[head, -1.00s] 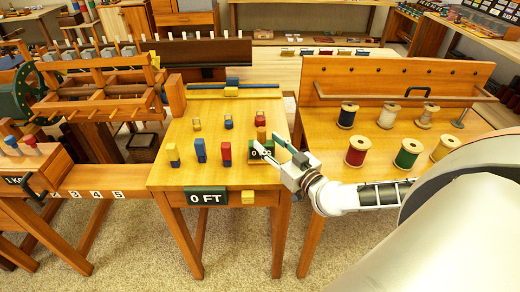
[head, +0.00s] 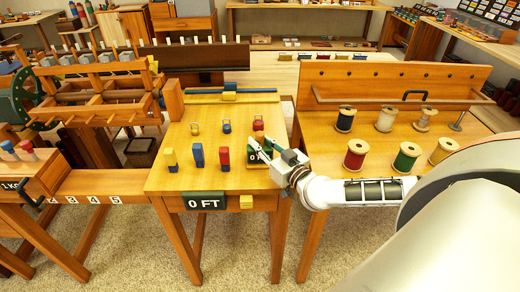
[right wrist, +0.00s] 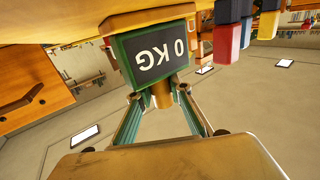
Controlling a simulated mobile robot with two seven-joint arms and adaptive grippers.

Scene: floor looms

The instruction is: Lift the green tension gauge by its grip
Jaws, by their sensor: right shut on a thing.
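The green tension gauge (head: 254,158) stands near the front right of the middle wooden table, partly covered by my right gripper (head: 264,153) in the head view. In the right wrist view, its dark display (right wrist: 155,50) reads 0 KG, upside down, in a green frame. A brownish grip (right wrist: 161,94) sticks out from it toward my palm. The tips of my right gripper (right wrist: 163,92) are shut on that grip from both sides. I cannot tell whether the gauge's base touches the table. My left gripper is not in view.
Yellow, blue and red blocks (head: 198,155) stand left of the gauge. A 0 FT sign (head: 205,201) hangs at the table's front edge. The right table holds several thread spools (head: 355,154). A loom frame (head: 95,95) stands at the left.

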